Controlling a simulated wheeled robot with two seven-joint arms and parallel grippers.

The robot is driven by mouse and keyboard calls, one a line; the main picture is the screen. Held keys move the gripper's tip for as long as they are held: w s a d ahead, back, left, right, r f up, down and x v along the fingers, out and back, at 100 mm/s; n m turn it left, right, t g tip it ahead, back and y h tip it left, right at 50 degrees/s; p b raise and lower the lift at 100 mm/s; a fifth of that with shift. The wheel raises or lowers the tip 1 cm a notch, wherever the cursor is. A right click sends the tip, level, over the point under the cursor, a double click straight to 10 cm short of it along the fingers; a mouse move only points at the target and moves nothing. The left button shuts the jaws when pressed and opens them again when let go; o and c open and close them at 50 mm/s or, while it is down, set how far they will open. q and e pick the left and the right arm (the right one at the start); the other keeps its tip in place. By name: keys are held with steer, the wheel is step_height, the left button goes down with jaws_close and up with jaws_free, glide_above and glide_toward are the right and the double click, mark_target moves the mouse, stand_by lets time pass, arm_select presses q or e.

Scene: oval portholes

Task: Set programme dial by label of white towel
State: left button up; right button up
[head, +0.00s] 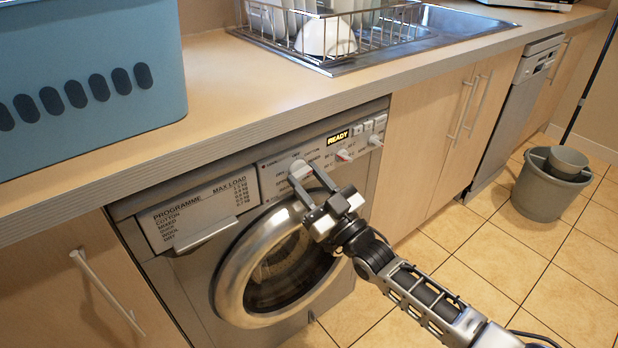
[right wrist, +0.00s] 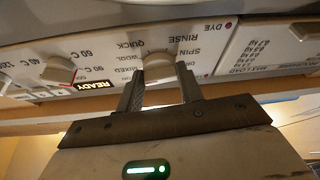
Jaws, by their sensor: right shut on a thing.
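The washing machine (head: 190,285) stands under the worktop with its round door (head: 228,285) closed. Its programme dial (head: 298,169) is a pale knob ringed by printed words. In the right wrist view the dial (right wrist: 158,68) shows upside down, with QUICK, RINSE, SPIN, MIXED and DYE around it. My right gripper (head: 309,180) is shut on the dial, with one finger on each side; its fingers (right wrist: 160,90) also show in the right wrist view. I cannot tell where the dial's mark points. I cannot make out a white towel or its label. My left gripper is out of view.
A PROGRAMME / MAX LOAD chart (head: 200,208) is left of the dial. A blue basket (head: 90,65) and a dish rack (head: 275,25) stand above. A grey bucket (head: 543,193) stands on the floor.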

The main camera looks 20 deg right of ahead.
steer(key=shift+f+m+h, duration=0.1)
steer(key=shift+m+h, duration=0.3)
steer(key=o, duration=1)
steer(key=v, duration=1.6)
steer(key=shift+f, duration=0.15)
steer(key=shift+w+a, duration=0.1)
